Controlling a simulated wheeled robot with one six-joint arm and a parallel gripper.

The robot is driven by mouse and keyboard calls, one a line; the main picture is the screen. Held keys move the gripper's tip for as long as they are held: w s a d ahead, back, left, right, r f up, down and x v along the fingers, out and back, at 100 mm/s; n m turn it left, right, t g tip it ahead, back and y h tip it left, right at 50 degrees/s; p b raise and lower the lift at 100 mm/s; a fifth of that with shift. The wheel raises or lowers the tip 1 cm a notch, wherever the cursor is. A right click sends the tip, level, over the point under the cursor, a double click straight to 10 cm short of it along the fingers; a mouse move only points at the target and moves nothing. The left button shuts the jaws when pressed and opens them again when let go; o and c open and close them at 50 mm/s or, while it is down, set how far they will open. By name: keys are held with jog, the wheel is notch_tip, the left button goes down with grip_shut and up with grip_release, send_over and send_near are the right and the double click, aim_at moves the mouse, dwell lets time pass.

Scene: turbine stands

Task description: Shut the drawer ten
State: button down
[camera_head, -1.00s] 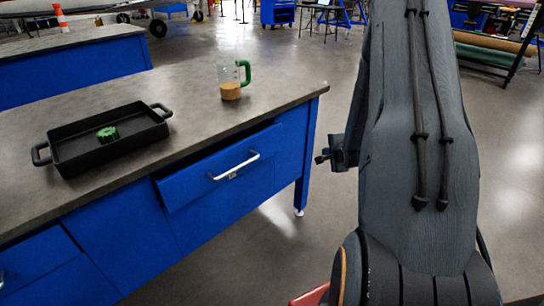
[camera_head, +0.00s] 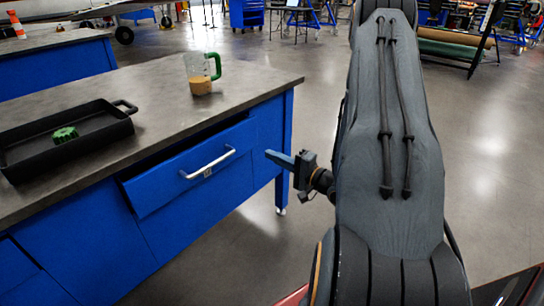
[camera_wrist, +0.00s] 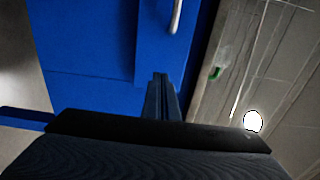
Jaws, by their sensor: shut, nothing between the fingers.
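A blue drawer (camera_head: 160,180) with a silver bar handle (camera_head: 208,163) stands partly pulled out of the blue workbench. A small label sits by the handle, too small to read. My gripper (camera_head: 268,153) is shut and empty, to the right of the drawer and apart from it, pointing left. In the wrist view my gripper (camera_wrist: 161,76) shows at the middle, with the blue drawer front (camera_wrist: 165,40) ahead and its handle (camera_wrist: 176,15) at the top.
The grey worktop (camera_head: 150,85) carries a black tray (camera_head: 35,150) holding a green round part (camera_head: 64,135), and a clear mug with a green handle (camera_head: 201,75). A second blue bench (camera_head: 60,75) stands behind.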

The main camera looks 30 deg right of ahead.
aim_at(242, 140)
jog(key=x, duration=1.1)
jog(key=shift+w+f, duration=0.1)
jog(key=x, duration=0.4)
jog(key=shift+a, duration=0.1)
jog(key=shift+w, duration=0.15)
jog(key=p+v, duration=0.1)
jog(key=v, duration=1.3)
jog(key=shift+s, duration=0.25)
